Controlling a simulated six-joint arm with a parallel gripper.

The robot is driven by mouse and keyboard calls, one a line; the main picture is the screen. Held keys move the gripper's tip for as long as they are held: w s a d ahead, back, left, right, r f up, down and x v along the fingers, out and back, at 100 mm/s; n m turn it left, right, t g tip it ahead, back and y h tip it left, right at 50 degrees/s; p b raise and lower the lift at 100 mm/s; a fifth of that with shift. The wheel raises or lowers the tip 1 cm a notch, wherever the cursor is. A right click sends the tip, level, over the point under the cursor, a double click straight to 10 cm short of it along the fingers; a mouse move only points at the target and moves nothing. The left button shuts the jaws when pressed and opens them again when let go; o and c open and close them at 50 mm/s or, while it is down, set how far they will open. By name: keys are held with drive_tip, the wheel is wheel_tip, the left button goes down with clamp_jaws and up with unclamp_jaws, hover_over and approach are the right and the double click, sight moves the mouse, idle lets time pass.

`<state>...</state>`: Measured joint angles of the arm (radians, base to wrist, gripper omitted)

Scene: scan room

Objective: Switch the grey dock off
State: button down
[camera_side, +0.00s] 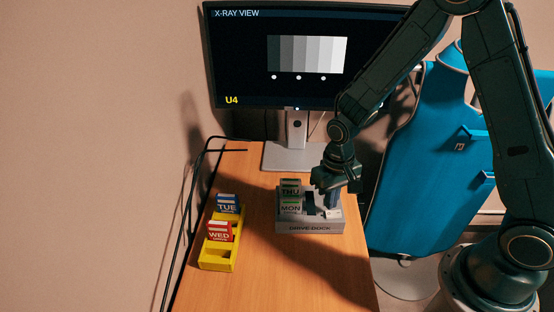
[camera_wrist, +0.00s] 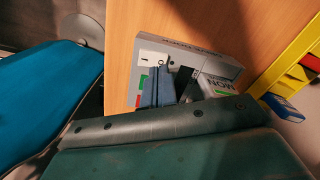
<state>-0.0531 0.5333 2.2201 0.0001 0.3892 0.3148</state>
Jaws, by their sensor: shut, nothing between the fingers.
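The grey dock (camera_side: 310,228), marked DRIVE-DOCK, stands on the table in the side view, and its front shows upside down in the wrist view (camera_wrist: 216,66). The MON cartridge (camera_side: 291,208) and the THU cartridge (camera_side: 290,188) stand in its left part. MON also shows in the wrist view (camera_wrist: 222,86). A pale switch panel (camera_wrist: 153,58) with small marks is at the dock's front corner. My gripper (camera_side: 331,206) is shut and empty, pointing down over the dock's right part. Its fingers (camera_wrist: 157,76) show close by the panel; contact cannot be told. The fingers partly hide the switch.
A yellow tray (camera_side: 217,267) left of the dock holds the blue TUE cartridge (camera_side: 227,205) and the red WED cartridge (camera_side: 219,232). A monitor (camera_side: 299,93) reading X-RAY VIEW and U4 stands behind. A blue chair-like piece (camera_side: 425,160) is right of the table. The table front is clear.

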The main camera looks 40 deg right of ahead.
drive_tip(key=shift+r, duration=2.35)
wheel_tip(320, 180, up, 14)
drive_tip(key=n+t, duration=0.1)
drive_tip(key=t, duration=0.2)
hover_over(329, 213)
drive_tip(key=s+d, duration=0.1)
drive_tip(key=s, duration=0.5)
drive_tip(key=s+r+n+t, duration=0.2)
drive_tip(key=s+r, duration=0.5)
drive_tip(key=s, duration=0.5)
drive_tip(key=shift+d+r+t, duration=0.25)
drive_tip(key=shift+d+t, duration=0.05)
drive_tip(key=shift+d, duration=0.15)
